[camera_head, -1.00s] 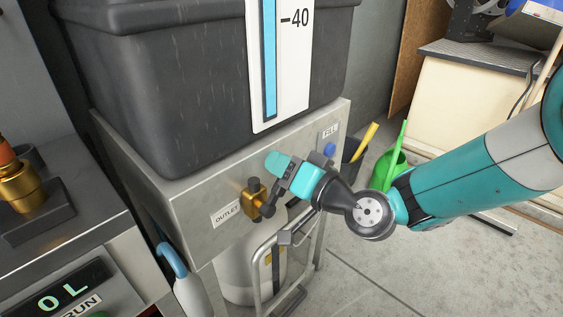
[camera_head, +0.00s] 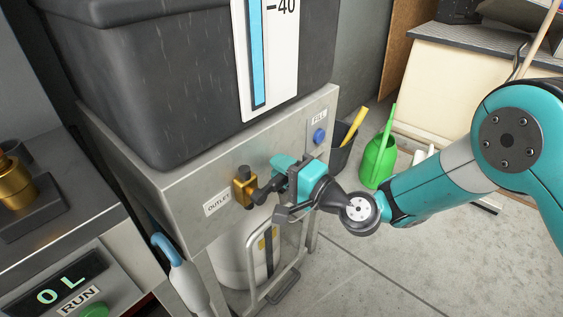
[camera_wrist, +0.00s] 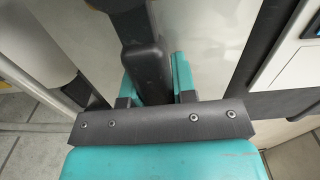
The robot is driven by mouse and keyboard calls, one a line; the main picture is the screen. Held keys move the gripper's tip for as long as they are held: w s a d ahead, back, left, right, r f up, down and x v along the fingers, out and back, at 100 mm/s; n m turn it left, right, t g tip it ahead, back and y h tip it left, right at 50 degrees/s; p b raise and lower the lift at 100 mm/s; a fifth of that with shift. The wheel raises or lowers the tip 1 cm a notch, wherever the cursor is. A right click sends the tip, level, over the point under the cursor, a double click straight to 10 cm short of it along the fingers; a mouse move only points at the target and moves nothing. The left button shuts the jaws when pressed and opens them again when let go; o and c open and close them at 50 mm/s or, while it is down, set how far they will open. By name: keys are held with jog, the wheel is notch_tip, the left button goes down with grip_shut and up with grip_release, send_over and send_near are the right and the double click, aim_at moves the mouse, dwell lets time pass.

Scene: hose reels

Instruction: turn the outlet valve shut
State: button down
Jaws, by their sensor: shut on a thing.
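The outlet valve has a brass body (camera_head: 243,187) on the front of the steel stand, beside the OUTLET label (camera_head: 218,203). Its dark lever (camera_head: 266,191) reaches out to the right from the brass body. My teal and black gripper (camera_head: 281,182) is at the lever's outer end and shut on it. In the wrist view the dark lever (camera_wrist: 146,72) runs between the two teal fingers of my gripper (camera_wrist: 158,78). The fingers partly hide the lever's end in the head view.
A black tank (camera_head: 200,75) with a level gauge (camera_head: 270,60) sits on the steel stand (camera_head: 160,190). A blue FILL knob (camera_head: 319,136) is to the right. A metal-framed cart (camera_head: 290,265) stands below the gripper. A green watering can (camera_head: 378,160) stands on the floor behind.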

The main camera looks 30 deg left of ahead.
jog(key=shift+f+m, duration=0.3)
dwell(0.4)
jog(key=c, duration=0.9)
grip_release()
jog(key=shift+d, duration=0.15)
jog(key=b+v, duration=1.5)
jog(key=v, duration=0.2)
jog(key=shift+s, duration=0.1)
